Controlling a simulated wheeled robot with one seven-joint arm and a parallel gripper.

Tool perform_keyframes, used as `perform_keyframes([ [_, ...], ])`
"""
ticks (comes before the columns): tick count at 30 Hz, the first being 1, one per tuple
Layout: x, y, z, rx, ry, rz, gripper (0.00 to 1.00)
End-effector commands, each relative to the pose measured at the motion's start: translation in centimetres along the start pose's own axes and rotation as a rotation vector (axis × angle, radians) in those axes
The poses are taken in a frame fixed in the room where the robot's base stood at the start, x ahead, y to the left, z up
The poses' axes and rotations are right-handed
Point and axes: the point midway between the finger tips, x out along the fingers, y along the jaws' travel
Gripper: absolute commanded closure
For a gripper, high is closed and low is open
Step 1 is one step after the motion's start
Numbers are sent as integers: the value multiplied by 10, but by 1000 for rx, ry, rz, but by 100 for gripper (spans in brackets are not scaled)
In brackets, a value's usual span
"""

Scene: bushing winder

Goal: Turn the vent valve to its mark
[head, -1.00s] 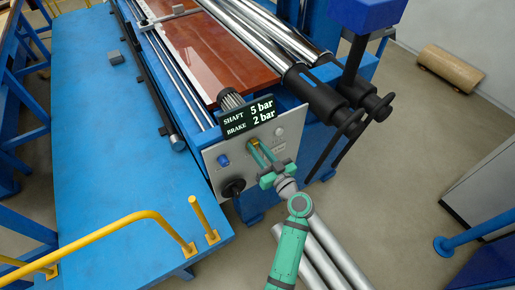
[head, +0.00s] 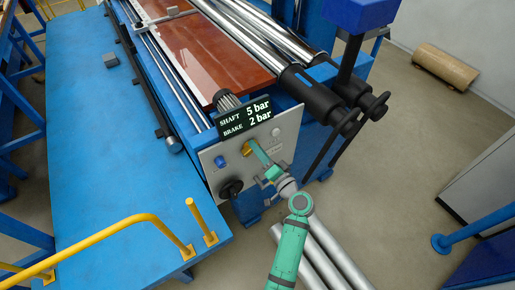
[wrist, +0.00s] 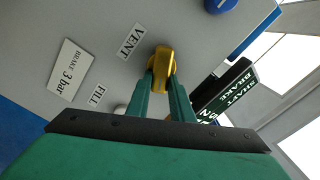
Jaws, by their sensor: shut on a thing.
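The vent valve has a yellow handle (wrist: 161,62) beside the VENT label (wrist: 131,41) on the grey panel. It also shows in the head view (head: 246,149). My gripper (wrist: 162,78) is shut on the handle, with one green finger on each side of it. In the head view my gripper (head: 256,153) reaches the panel from the lower right. I cannot make out the valve's mark; the fingers cover part of the handle's surroundings.
A display (head: 245,114) reads SHAFT 5 bar and BRAKE 2 bar. The panel holds a blue knob (head: 220,161), a black knob (head: 231,188) and a plate reading BRAKE 3 bar (wrist: 70,66). A yellow rail (head: 120,233) stands at left; black shaft ends (head: 340,118) project at right.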

Motion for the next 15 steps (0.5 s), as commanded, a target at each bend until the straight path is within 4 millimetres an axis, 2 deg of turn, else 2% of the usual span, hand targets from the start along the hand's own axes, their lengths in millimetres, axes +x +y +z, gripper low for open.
perform_keyframes([
  [15,0,8,0,410,5,1,100],
])
